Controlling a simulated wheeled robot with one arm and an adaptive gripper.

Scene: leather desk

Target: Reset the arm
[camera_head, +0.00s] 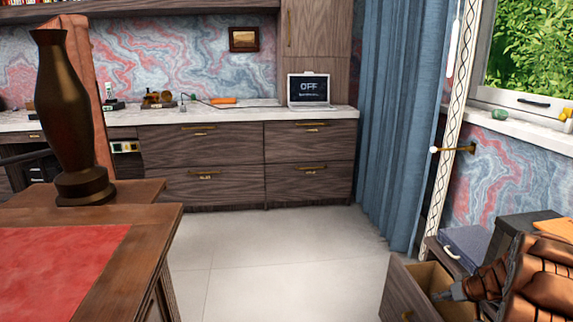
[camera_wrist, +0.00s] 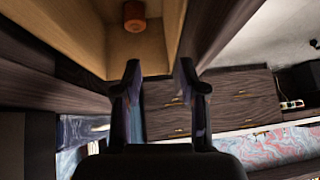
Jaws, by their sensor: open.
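My gripper (camera_wrist: 158,68) is open in the wrist view, with its two dark fingers apart and nothing between them. In the head view, my arm comes in from the lower right and my gripper (camera_head: 447,294) is at the open drawer (camera_head: 398,291). I cannot tell how deep it is in the drawer. In the wrist view, the pale drawer interior (camera_wrist: 70,30) lies beyond the fingertips. A small orange-brown round object (camera_wrist: 134,15) is inside it, apart from the fingers.
A blue case (camera_head: 463,246) and dark boxes (camera_head: 515,236) stand beside the drawer. A wooden desk (camera_head: 150,245) with a red top and a bronze vase (camera_head: 72,120) is at left. Cabinets with a laptop (camera_head: 309,91) line the back. The middle floor (camera_head: 290,265) is clear.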

